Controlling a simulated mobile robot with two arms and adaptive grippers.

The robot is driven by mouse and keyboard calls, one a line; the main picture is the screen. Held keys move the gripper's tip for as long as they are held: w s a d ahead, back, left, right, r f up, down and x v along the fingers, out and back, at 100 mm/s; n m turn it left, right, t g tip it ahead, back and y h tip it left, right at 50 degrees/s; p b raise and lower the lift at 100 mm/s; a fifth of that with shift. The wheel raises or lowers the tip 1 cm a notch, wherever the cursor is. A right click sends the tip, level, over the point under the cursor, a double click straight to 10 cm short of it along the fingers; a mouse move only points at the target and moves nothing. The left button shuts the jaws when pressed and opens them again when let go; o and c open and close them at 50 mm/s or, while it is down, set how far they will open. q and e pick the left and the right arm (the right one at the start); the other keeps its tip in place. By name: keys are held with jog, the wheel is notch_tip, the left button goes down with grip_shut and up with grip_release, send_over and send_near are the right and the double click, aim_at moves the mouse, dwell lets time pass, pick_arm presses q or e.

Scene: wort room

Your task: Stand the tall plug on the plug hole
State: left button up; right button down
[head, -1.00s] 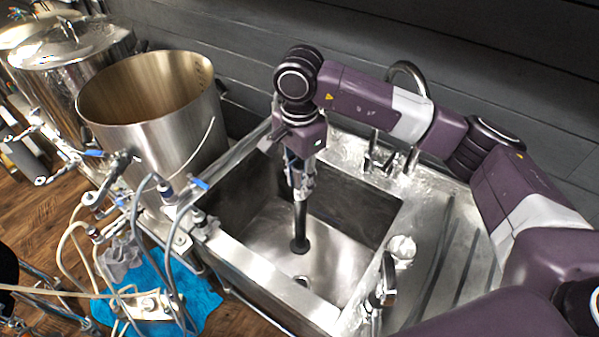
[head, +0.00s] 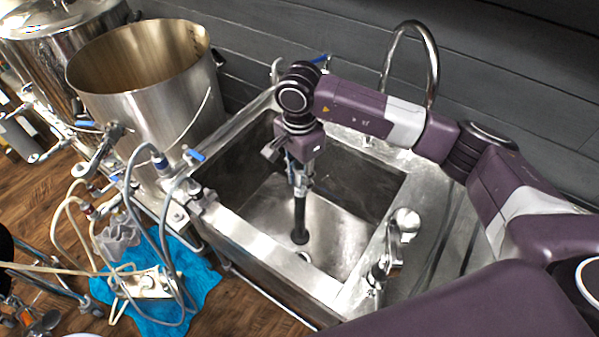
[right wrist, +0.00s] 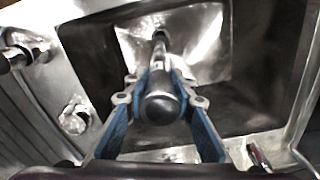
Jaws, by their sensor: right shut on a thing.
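The tall plug (head: 300,218) is black, with a long stem and a wider foot. My right gripper (head: 299,188) is shut on its upper part and holds it about upright inside the steel sink (head: 345,222). The plug hole (head: 304,257) shows on the sink floor, just below the foot in the head view, so the foot is beside it in the picture. I cannot tell whether the foot touches the floor. In the right wrist view the plug's round dark top (right wrist: 160,106) sits between the blue fingers. My left gripper is not in view.
A curved faucet (head: 432,62) rises behind, and a metal tap (head: 381,262) stands at the right rim. A large open pot (head: 150,95) and hoses are on the left. A blue cloth (head: 190,285) lies on the floor.

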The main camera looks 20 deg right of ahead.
aim_at(299, 223)
notch_tip(299, 223, down, 18)
jog(key=b, duration=0.9)
jog(key=shift+w+f+b, duration=0.1)
jog(key=shift+f+b, duration=0.05)
jog(key=shift+b, duration=0.2)
jog(key=shift+f+b, duration=1.05)
jog(key=shift+f, duration=0.05)
jog(key=shift+f+b, duration=0.25)
jog(key=shift+b, duration=0.45)
dwell(0.7)
jog(key=c, duration=1.5)
grip_release()
jog(key=shift+c, duration=0.2)
